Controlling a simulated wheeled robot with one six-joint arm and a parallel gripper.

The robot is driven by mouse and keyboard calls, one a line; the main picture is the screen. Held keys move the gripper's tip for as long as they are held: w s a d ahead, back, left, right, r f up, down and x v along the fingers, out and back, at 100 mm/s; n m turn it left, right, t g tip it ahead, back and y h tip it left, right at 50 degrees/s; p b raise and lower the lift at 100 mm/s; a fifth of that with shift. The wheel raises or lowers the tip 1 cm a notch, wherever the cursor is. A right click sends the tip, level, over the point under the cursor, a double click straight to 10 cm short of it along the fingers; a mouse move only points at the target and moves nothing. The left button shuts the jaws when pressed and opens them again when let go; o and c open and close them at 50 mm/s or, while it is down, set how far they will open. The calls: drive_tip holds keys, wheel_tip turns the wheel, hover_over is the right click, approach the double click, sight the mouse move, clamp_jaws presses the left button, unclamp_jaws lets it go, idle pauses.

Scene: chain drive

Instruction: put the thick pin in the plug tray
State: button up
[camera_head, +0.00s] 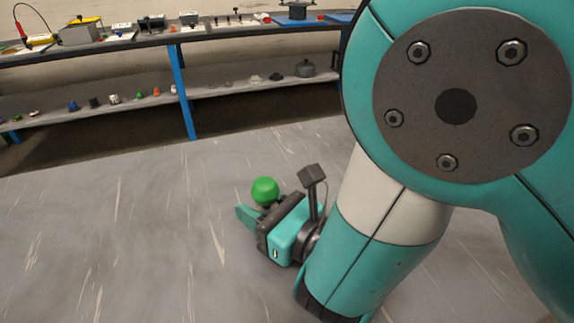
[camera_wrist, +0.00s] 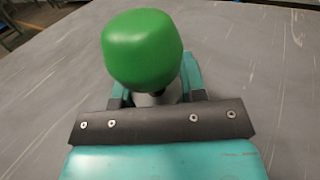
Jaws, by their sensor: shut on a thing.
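My gripper (camera_head: 250,213) is shut on a piece with a rounded green knob (camera_head: 265,190), held out above the grey floor. In the wrist view the green knob (camera_wrist: 143,48) stands up between the fingers and hides most of the grip. A short grey part shows below the knob. This may be the thick pin, but its shaft is hidden. I cannot pick out the plug tray for sure among the small things on the far bench.
A long bench (camera_head: 120,43) with blue legs (camera_head: 182,90) stands at the back, bearing many small items. The floor (camera_head: 120,220) between is clear.

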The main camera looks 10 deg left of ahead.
drive_tip(key=shift+r, duration=0.15)
wheel_tip(320, 180, up, 20)
drive_tip(key=p, duration=1.5)
drive_tip(key=shift+d, duration=0.1)
